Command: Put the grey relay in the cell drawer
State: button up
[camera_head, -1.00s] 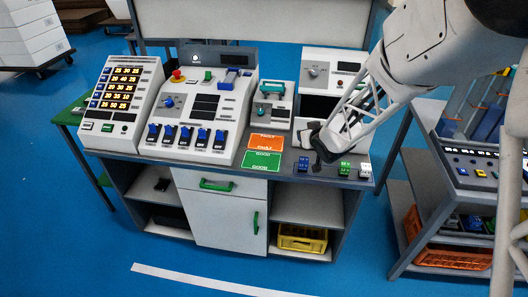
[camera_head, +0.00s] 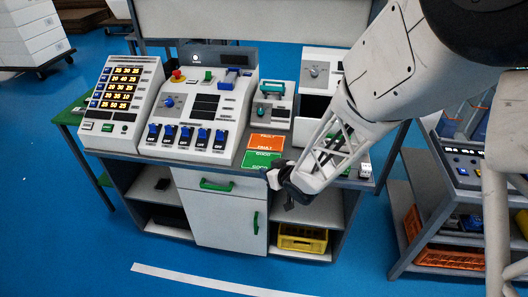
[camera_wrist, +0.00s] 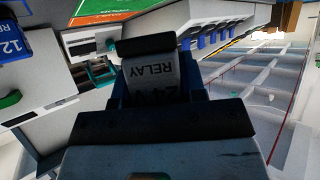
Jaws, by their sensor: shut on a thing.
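My gripper (camera_head: 277,186) is in front of the bench's front edge, right of the drawer, with its fingers pointing left and down. It is shut on the grey relay (camera_wrist: 152,75), whose "RELAY" label shows between the dark fingers in the wrist view. In the head view the relay is mostly hidden by the gripper. The drawer (camera_head: 192,182) is the white front with a green handle (camera_head: 217,185) under the bench top, and it looks shut. A blue relay (camera_wrist: 12,44) marked 12 shows at the upper left of the wrist view.
A control console (camera_head: 200,110) fills the bench's left side. Orange (camera_head: 266,142) and green (camera_head: 262,159) mats lie beside it. A white door (camera_head: 222,222) is under the drawer. A yellow crate (camera_head: 302,238) stands on the lower right shelf. The floor in front is clear.

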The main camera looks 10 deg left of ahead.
jog(key=w+a, duration=0.2)
jog(key=w, duration=0.3)
jog(key=w+a+f, duration=0.1)
jog(key=w+a, duration=0.1)
jog(key=w, duration=0.3)
jog(key=w+a, duration=0.2)
jog(key=w, duration=0.2)
jog(key=shift+w+a+f, duration=0.2)
jog(key=shift+w+a, duration=0.05)
jog(key=shift+w, duration=0.15)
jog(key=shift+f, duration=1.8)
jog(key=shift+f, duration=0.1)
jog(key=o, duration=0.9)
jog(key=shift+s, duration=0.1)
